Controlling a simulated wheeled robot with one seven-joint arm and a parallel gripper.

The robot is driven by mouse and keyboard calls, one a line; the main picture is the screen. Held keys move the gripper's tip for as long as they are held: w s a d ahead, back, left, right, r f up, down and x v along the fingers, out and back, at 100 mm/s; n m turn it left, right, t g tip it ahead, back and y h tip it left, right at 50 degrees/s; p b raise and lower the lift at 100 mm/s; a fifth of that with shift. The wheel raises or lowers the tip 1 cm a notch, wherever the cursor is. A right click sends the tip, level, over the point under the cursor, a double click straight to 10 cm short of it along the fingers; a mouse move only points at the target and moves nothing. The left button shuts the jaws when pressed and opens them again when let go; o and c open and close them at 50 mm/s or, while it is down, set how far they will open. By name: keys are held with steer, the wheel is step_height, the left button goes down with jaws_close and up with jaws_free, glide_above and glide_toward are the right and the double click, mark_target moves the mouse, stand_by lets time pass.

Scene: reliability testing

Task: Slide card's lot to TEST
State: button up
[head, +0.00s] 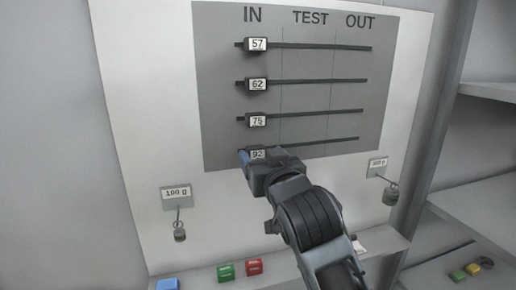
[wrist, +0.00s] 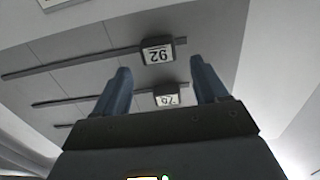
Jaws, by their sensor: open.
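A grey board (head: 222,120) has columns IN, TEST and OUT and several horizontal slots. Sliders 57 (head: 257,44), 62 (head: 258,84), 75 (head: 257,121) and 92 (head: 258,154) all sit in the IN column. My gripper (head: 262,160) is at the bottom row, partly covering slider 92. In the wrist view, the open, empty fingers of my gripper (wrist: 160,68) frame slider 92 (wrist: 158,54), which appears upside down; contact cannot be told. Another slider (wrist: 167,98) shows beyond. A white card (head: 372,243) lies on the ledge, partly behind my arm; its text is unreadable.
A 100 g label (head: 177,193) and hanging weight (head: 180,234) are at left; another weight (head: 390,195) hangs at right. Blue (head: 167,284), green (head: 226,272) and red (head: 254,267) blocks sit along the ledge. Shelves (head: 480,215) stand at right.

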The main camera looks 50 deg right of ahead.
mark_target(258, 151)
steer(key=shift+p+x, duration=0.35)
steer(key=shift+x, duration=1.65)
steer(key=shift+c, duration=0.3)
jaws_close()
